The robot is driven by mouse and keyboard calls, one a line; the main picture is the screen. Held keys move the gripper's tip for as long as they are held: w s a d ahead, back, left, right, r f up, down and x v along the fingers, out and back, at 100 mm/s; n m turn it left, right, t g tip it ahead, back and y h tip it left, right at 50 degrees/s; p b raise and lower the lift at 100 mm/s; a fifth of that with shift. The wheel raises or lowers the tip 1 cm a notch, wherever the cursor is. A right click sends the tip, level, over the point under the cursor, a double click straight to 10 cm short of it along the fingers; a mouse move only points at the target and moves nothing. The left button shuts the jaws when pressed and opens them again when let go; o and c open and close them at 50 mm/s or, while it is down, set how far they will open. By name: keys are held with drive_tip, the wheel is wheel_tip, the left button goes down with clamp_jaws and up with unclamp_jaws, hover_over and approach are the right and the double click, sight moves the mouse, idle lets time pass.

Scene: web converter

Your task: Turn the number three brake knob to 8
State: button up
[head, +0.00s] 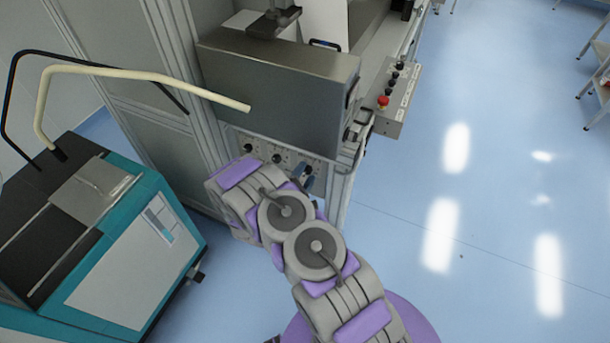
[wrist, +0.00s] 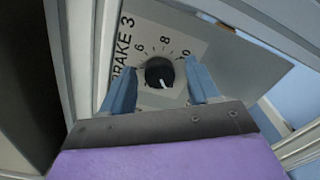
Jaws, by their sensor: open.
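The brake 3 knob (wrist: 159,72) is a round black knob on a light grey panel (wrist: 190,35), beside the label "BRAKE 3" in the wrist view. Its white pointer mark is on the lower part of the knob, away from the printed 6 and 8 above it. The rest of the scale is partly hidden by my gripper. My gripper (wrist: 158,67) is open, with one blue finger on each side of the knob; I cannot tell whether either touches it. In the head view my gripper (head: 303,178) is at the right end of the knob panel (head: 263,151).
More black knobs (head: 249,148) sit left along the panel, under a grey metal box (head: 275,90). A control box (head: 398,100) with a red button is at upper right. A teal machine (head: 130,250) with bent tubes stands left. The blue floor (head: 480,200) at right is clear.

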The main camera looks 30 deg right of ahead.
drive_tip(key=c, duration=1)
drive_tip(key=shift+c, duration=0.2)
drive_tip(key=shift+p, duration=0.3)
